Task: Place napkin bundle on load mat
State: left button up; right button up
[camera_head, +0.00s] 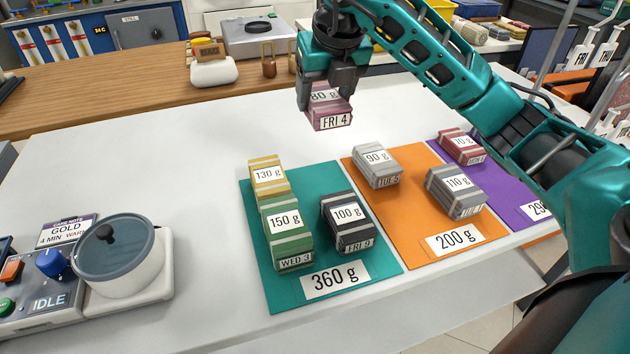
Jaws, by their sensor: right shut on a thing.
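My right gripper (328,88) is shut on a pink bundle (329,117) labelled 80 g and FRI 4, held above the white table behind the mats. A teal mat (383,270) marked 360 g holds a yellow 130 g bundle (268,174), a green 150 g bundle (285,222) and a dark 100 g bundle (346,218). An orange mat (404,216) marked 200 g holds a light grey 90 g bundle (376,164) and a grey 110 g bundle (457,190). A purple mat (500,190) holds a red 70 g bundle (462,145); my arm partly hides this mat. My left gripper is out of view.
A device with a lidded pot (118,255) and an IDLE panel (48,302) stands at the left front. The white table (170,165) is clear between it and the mats.

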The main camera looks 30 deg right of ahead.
notch_tip(320, 180, down, 11)
jog(key=shift+f+b, duration=0.2)
jog(key=shift+b, duration=0.6)
notch_tip(320, 180, down, 4)
jog(key=shift+f+b, duration=0.25)
jog(key=shift+b, duration=0.1)
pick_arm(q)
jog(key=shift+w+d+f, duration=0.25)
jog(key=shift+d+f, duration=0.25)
pick_arm(e)
jog(key=shift+f, duration=0.15)
jog(key=o, duration=1.1)
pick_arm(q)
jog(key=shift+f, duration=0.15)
